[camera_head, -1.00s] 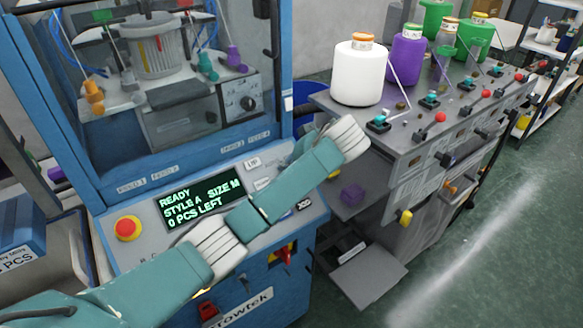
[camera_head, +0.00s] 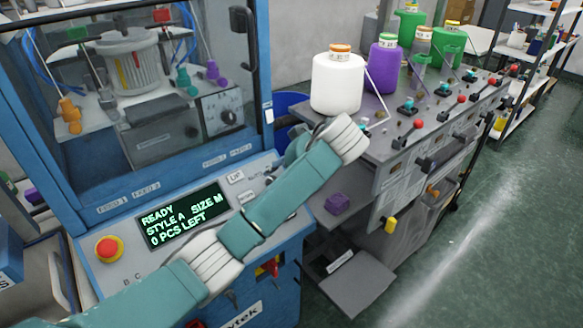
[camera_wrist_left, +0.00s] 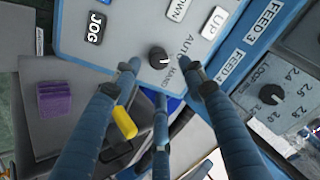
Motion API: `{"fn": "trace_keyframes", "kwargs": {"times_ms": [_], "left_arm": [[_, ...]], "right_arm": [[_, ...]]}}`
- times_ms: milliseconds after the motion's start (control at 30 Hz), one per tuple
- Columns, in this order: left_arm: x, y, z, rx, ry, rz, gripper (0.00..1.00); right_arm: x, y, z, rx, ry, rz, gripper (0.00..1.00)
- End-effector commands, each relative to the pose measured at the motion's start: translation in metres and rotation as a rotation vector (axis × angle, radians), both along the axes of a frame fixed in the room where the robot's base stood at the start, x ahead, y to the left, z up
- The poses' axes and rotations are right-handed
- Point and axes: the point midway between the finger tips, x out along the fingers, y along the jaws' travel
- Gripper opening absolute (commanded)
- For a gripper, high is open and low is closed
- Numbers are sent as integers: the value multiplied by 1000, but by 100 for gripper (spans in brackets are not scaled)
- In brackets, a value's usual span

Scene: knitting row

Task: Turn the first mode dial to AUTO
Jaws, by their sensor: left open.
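The mode dial (camera_wrist_left: 158,58) is a round black knob with a white pointer mark, on the light grey control panel in the left wrist view. The words AUTO (camera_wrist_left: 188,43) and HAND (camera_wrist_left: 188,75) are printed beside it; the small mark seems to face the HAND side. My left gripper (camera_wrist_left: 168,72) is open, its blue fingers spread with tips around the dial in that view; I cannot tell whether they touch it. In the head view my left arm reaches across the panel and mostly hides the gripper. My right gripper is not in view.
UP (camera_wrist_left: 213,22), DOWN and JOG (camera_wrist_left: 96,27) buttons lie close to the dial. A numbered dial (camera_wrist_left: 270,95) sits on the neighbouring plate. A READY display (camera_head: 184,215) and red emergency button (camera_head: 109,249) share the panel. Yarn cones (camera_head: 338,83) stand on the grey machine at right.

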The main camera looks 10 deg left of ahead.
Motion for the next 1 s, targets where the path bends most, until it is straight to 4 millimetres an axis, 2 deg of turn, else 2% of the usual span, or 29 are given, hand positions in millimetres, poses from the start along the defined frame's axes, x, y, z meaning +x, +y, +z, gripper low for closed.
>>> {"fn": "trace_keyframes", "kwargs": {"times_ms": [67, 133, 367, 500, 1000], "left_arm": [[-8, -14, 16, -6, -5, -4, 43], [-10, -21, 21, -11, -7, -9, 43], [-19, -26, 32, -7, 0, -1, 43], [-24, -34, 46, -2, -5, -2, 43], [-27, -37, 52, 0, -4, 0, 43]], "right_arm": [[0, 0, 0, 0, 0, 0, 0], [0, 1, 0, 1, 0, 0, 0], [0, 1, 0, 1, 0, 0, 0], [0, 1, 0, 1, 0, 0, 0], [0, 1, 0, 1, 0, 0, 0]]}}
